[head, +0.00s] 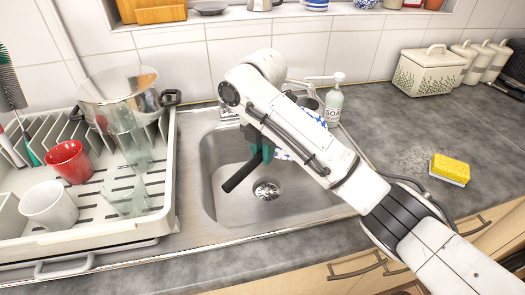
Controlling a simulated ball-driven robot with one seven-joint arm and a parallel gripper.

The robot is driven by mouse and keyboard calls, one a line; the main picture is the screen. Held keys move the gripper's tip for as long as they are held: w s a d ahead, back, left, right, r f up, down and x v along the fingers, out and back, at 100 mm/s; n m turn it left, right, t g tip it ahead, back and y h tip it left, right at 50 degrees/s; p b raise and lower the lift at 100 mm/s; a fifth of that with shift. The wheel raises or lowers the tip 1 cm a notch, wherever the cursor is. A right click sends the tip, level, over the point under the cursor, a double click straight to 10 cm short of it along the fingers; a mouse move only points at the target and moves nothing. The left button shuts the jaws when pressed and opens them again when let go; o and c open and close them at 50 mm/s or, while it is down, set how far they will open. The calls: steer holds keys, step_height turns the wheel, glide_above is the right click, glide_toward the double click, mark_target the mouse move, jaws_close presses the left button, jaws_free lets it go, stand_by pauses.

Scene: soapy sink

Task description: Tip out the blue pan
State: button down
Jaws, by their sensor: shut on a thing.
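My gripper (264,153) is above the sink basin, largely covered by my own arm. It is shut on the black handle of the blue pan (243,175), which slants down to the left over the basin. Most of the pan is hidden behind my arm. Blue-and-white patterned patches show on either side of the arm, seemingly the pan's body. I cannot tell how far the pan is tilted or what is in it.
The steel sink (225,203) lies below, its drain (267,190) bare. At left a white dish rack (100,238) holds a red mug (69,162), a white mug (49,205), glasses and a steel pot (118,84). A soap bottle (334,103) stands behind; a yellow sponge (450,169) lies right.

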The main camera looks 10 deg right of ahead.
steer(key=shift+r+p, duration=1.6)
steer(key=shift+p, duration=0.05)
steer(key=shift+s+a+r+p, duration=0.15)
steer(key=shift+s+p, duration=0.15)
steer(key=shift+p, duration=0.35)
steer(key=s+a+p, duration=0.2)
steer(key=s+p, duration=0.4)
steer(key=s+a+r+p, duration=0.1)
steer(key=s+a+p, duration=0.1)
steer(key=s+p, duration=0.4)
steer(key=shift+s+a+r, duration=0.15)
steer(key=shift+a+r, duration=0.15)
stand_by(0.5)
